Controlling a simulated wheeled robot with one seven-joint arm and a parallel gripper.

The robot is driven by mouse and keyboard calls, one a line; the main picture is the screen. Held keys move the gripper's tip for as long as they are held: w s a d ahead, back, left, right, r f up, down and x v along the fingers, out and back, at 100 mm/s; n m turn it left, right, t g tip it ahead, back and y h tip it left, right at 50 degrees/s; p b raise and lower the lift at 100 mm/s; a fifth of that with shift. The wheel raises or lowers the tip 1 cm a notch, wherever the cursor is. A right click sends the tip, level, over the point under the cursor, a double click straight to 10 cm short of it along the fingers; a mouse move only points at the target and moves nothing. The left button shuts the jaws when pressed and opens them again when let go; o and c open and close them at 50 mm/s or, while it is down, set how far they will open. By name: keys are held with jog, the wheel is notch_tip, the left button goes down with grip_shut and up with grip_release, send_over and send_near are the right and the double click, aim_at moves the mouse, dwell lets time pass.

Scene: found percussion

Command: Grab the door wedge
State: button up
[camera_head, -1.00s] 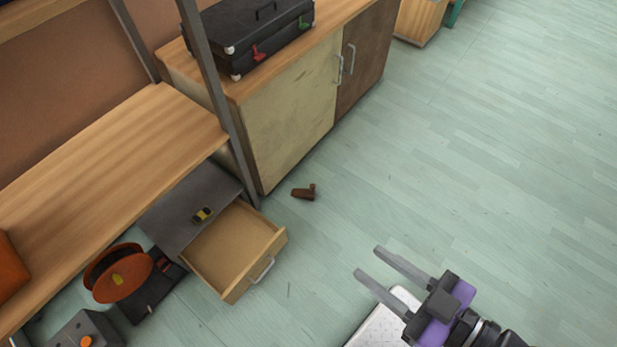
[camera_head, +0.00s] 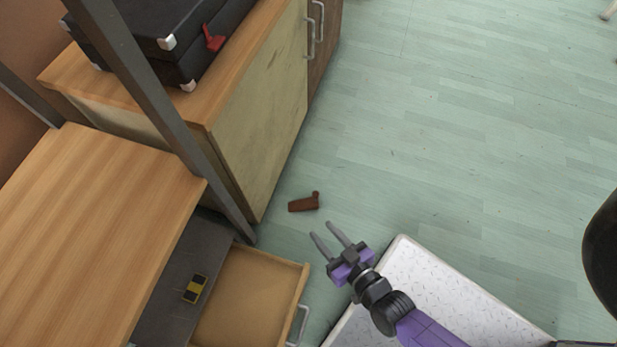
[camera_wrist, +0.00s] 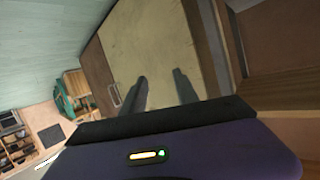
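The door wedge (camera_head: 304,202) is a small brown piece with a raised end. It lies on the floor near the bottom corner of the pale cabinet in the head view. My gripper (camera_head: 325,231) is open and empty, a short way below and to the right of the wedge, apart from it. In the wrist view my gripper's two fingers (camera_wrist: 160,88) stand apart with nothing between them, with the cabinet front behind. I do not see the wedge in the wrist view.
An open wooden drawer (camera_head: 250,292) juts out at the lower left, close to my gripper. The pale cabinet (camera_head: 262,120) and a grey shelf post (camera_head: 160,110) stand beyond. A yellow-black item (camera_head: 195,289) sits beside the drawer.

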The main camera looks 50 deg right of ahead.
jog(key=w+d+f+m+h+b, duration=0.1)
jog(key=w+d+f+b, duration=0.15)
jog(key=f, duration=0.45)
jog(key=w+d+f+g+b, duration=0.15)
jog(key=f+b, duration=0.25)
jog(key=f, duration=0.4)
jog(key=w+d+f+m+h+b, duration=0.1)
jog(key=w+d+f+b, duration=0.15)
jog(key=f, duration=0.45)
jog(key=g+h+b, duration=0.1)
jog(key=h+b, duration=0.1)
jog(key=b, duration=0.5)
send_near(316, 200)
jog(key=w, duration=0.1)
jog(key=b+x, duration=0.1)
jog(key=x, duration=0.2)
jog(key=b+x, duration=0.2)
jog(key=x, duration=0.2)
jog(key=shift+d+r, duration=0.1)
jog(key=shift+d, duration=0.2)
jog(key=shift+w+d+b, duration=0.2)
jog(key=shift+w+b, duration=0.1)
grip_shut()
